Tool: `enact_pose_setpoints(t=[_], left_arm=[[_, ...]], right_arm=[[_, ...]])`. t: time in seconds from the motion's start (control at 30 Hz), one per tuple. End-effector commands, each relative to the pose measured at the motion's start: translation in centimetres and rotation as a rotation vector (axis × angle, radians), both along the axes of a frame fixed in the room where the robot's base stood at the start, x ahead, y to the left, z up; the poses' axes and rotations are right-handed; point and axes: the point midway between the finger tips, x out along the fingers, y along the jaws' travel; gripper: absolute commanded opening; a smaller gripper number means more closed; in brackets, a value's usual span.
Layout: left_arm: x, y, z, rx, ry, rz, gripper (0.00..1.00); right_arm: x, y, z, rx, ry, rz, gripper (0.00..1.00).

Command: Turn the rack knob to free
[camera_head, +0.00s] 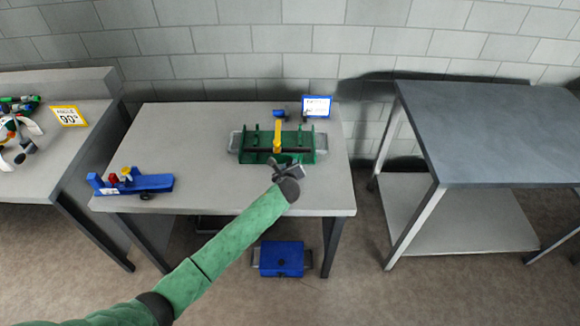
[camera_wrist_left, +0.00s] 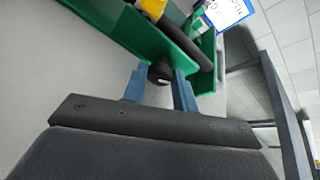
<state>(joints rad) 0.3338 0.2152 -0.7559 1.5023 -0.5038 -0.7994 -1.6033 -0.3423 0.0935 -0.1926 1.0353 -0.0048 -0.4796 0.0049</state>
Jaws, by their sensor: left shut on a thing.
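The green rack (camera_head: 246,147) sits on the middle table, with a yellow lever (camera_head: 278,134) across it. My left gripper (camera_head: 277,166) reaches to the rack's near side from the front. In the left wrist view the two blue-grey fingers of my left gripper (camera_wrist_left: 161,76) are closed around a small black knob (camera_wrist_left: 158,72) on the rack's green wall (camera_wrist_left: 150,40). The knob's turn position cannot be read. The gripper hides the knob in the head view. My right gripper is in neither view.
A blue fixture (camera_head: 152,183) with coloured knobs lies at the table's left front. A white-and-blue sign (camera_head: 317,106) stands behind the rack. A blue box (camera_head: 282,258) sits low under the table. A grey table (camera_head: 490,130) stands right, a bench with an angle sign (camera_head: 68,116) left.

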Motion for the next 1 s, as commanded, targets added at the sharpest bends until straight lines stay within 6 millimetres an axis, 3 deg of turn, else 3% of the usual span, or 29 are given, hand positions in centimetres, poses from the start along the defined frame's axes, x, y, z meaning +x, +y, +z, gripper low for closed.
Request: enact_pose_setpoints(t=[0.13, 0.17, 0.23, 0.27, 0.63, 1.0], left_arm=[[0.0, 0.0, 0.0, 0.001, 0.000, 0.001, 0.05], [0.0, 0.0, 0.0, 0.001, 0.000, 0.001, 0.34], [0.0, 0.0, 0.0, 0.001, 0.000, 0.001, 0.48], [0.0, 0.0, 0.0, 0.001, 0.000, 0.001, 0.50], [-0.5, 0.1, 0.1, 0.002, 0.000, 0.000, 0.50], [-5.0, 0.3, 2.2, 0.000, 0.000, 0.000, 0.50]], right_arm=[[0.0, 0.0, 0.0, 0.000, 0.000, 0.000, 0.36], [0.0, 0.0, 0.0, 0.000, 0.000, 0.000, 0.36], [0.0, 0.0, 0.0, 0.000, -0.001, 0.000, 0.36], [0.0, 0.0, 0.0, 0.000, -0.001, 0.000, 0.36], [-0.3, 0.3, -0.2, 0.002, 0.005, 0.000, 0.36], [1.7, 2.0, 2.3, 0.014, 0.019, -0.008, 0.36]])
